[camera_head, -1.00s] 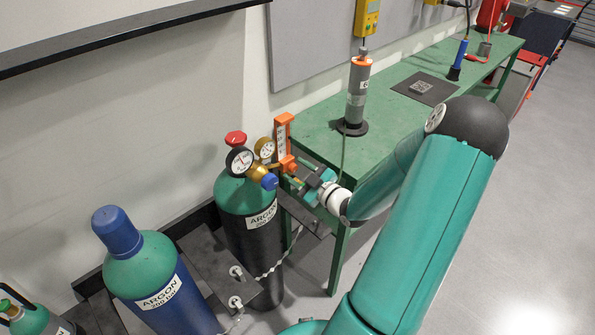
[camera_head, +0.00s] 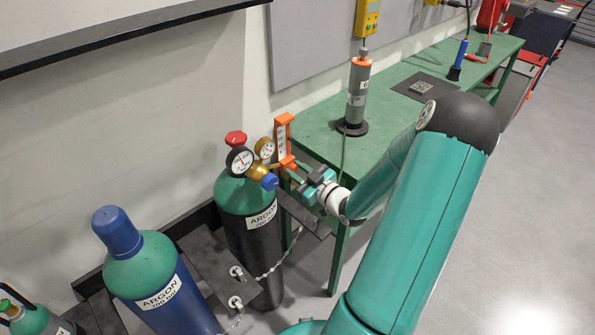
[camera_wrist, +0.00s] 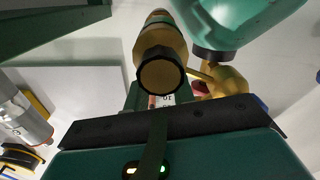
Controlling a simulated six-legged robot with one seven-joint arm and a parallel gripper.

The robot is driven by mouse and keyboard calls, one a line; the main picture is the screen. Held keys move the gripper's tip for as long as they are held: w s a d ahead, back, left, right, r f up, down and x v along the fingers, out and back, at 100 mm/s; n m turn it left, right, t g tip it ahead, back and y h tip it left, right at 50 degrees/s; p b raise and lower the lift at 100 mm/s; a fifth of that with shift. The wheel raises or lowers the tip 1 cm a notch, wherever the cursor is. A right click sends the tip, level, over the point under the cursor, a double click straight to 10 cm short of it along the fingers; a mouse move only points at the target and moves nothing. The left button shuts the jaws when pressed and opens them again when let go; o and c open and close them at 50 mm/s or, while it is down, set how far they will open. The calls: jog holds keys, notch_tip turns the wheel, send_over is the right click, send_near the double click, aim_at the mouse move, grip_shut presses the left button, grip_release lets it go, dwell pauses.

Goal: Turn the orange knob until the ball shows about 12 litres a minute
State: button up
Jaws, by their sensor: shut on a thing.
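The flowmeter (camera_head: 282,139), an upright orange-framed gauge, stands on the regulator at the top of the green-and-black argon cylinder (camera_head: 247,193). My gripper (camera_head: 305,183) is at the lower right of the flowmeter, shut on the orange knob, which is mostly hidden by the jaws. In the wrist view a dark-rimmed round brass fitting (camera_wrist: 160,75) shows, with part of a white numbered scale (camera_wrist: 166,100) just below it. The ball is too small or hidden, so its reading cannot be told.
Two round gauges (camera_head: 240,160) and a blue cap (camera_head: 270,181) sit close left of my gripper. A green bench (camera_head: 400,130) stands behind, carrying a grey cylinder (camera_head: 357,95). A blue argon cylinder (camera_head: 165,290) stands front left. The floor at right is clear.

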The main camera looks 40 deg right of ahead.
jog(key=shift+m, duration=0.9)
jog(key=o, duration=1)
jog(key=shift+s, duration=0.15)
jog(key=s, duration=1.3)
jog(key=shift+s+d, duration=0.2)
jog(key=shift+s, duration=0.1)
